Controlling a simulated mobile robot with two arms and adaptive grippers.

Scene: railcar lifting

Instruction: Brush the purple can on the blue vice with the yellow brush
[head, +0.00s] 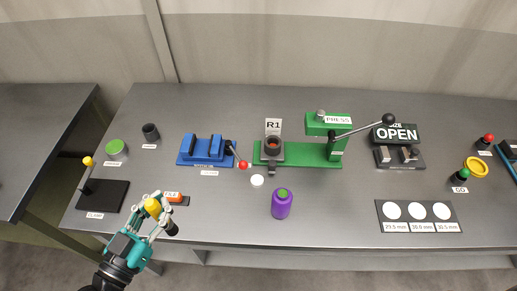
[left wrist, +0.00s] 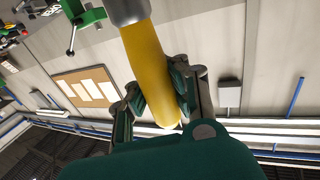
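The purple can (head: 282,204) with a green top stands upright on the table near its front edge. It is not on the blue vice (head: 204,149), which stands farther back and to the left with no can in its jaws. My left gripper (head: 155,210) is at the table's front left, shut on the yellow brush (head: 153,207). In the left wrist view the brush's yellow handle (left wrist: 150,70) sits between the two fingers, with a grey part at its end. My right gripper is in neither view.
A green press (head: 298,153) with a long lever stands right of the vice. A small white disc (head: 257,180) lies between vice and can. A black clamp base (head: 103,196) and a green-topped container (head: 116,148) are at left. A gauge plate (head: 418,216) lies right.

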